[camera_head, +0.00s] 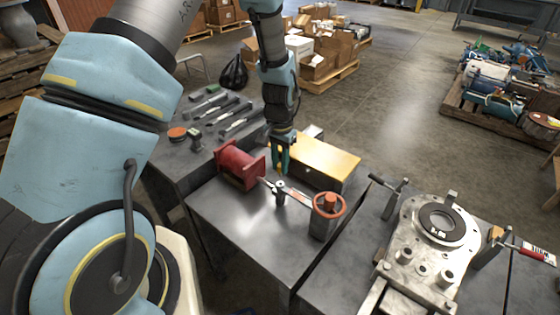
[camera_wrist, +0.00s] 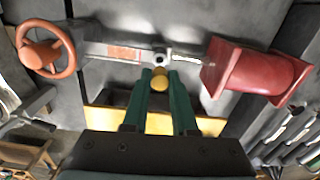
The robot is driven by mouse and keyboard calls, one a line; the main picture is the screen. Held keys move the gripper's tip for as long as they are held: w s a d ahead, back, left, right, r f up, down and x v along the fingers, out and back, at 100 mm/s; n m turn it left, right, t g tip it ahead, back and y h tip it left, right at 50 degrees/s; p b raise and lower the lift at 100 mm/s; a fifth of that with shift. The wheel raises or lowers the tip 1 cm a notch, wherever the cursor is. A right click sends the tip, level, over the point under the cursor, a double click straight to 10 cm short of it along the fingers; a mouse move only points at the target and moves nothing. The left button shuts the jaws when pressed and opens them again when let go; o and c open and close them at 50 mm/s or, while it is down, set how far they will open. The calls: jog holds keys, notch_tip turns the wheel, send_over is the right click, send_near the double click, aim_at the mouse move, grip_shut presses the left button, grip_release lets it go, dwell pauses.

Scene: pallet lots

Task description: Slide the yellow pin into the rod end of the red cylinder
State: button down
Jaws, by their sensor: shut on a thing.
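The red cylinder (camera_head: 236,166) lies on the grey metal table, its rod pointing right to a small metal rod end (camera_head: 280,188). In the wrist view the red cylinder (camera_wrist: 258,72) is at the right and the rod end (camera_wrist: 160,57) at top centre, its eye showing. My gripper (camera_head: 281,168) is above and slightly behind the rod end. In the wrist view its green fingers (camera_wrist: 160,88) are shut on the yellow pin (camera_wrist: 158,80), seen by its round end close to the rod end. Whether the pin touches the eye cannot be told; its lower part is hidden.
An orange handwheel (camera_head: 329,204) on a grey body stands right of the rod end. A yellow-topped box (camera_head: 318,160) is just behind my gripper. Hand tools (camera_head: 222,112) lie at the back left; a metal flange fixture (camera_head: 430,245) is at the right. The table's front is clear.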

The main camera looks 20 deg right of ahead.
aim_at(280, 171)
jog(key=shift+f+b, duration=0.35)
jog(key=shift+f, duration=0.55)
jog(key=shift+f+b, duration=1.1)
jog(key=shift+f, duration=0.65)
dwell(0.9)
jog(key=c, duration=0.6)
grip_release()
notch_tip(280, 171, up, 11)
jog(key=shift+f+b, duration=0.1)
jog(key=shift+b, duration=0.8)
jog(key=w+a+r+n, duration=0.1)
jog(key=a+r+n, duration=0.15)
jog(key=a, duration=0.45)
jog(key=w+a+r+n, duration=0.1)
jog(key=a+r+n, duration=0.15)
jog(key=a, duration=0.55)
jog(key=s+a+r+n, duration=0.1)
jog(key=s+a, duration=0.1)
jog(key=a, duration=0.3)
jog(key=s+a+r+n+t, duration=0.1)
jog(key=s+a+n, duration=0.1)
jog(key=a, duration=0.3)
jog(key=s+a+r+n, duration=0.2)
jog(key=a, duration=0.3)
jog(key=shift+t, duration=0.3)
